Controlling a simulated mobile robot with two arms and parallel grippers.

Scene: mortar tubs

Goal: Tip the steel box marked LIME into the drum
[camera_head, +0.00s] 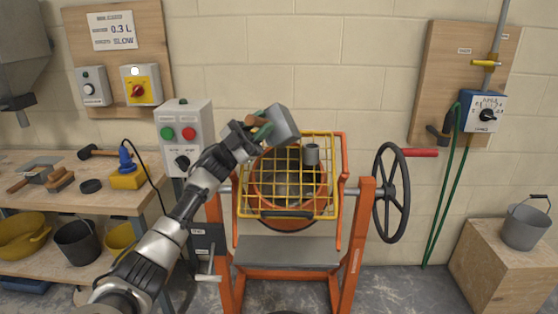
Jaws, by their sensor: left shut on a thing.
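My left gripper (254,124) is shut on a grey steel box (281,126). The box is held tilted at the upper left of the drum's mouth, above the guard's top left corner. No LIME mark can be read on it from here. The orange drum (262,207) of the mixer faces me, and its inside looks grey. A yellow mesh guard (334,185) covers the mouth. I cannot tell whether anything is leaving the box. My right gripper is not in view.
A small grey cylinder (311,154) shows at the guard's upper right. A black handwheel (391,192) stands right of the drum. A control box (185,134) with buttons is close left of my arm. A bucket (525,225) sits on a wooden block at right. Tools lie on the left bench (122,202).

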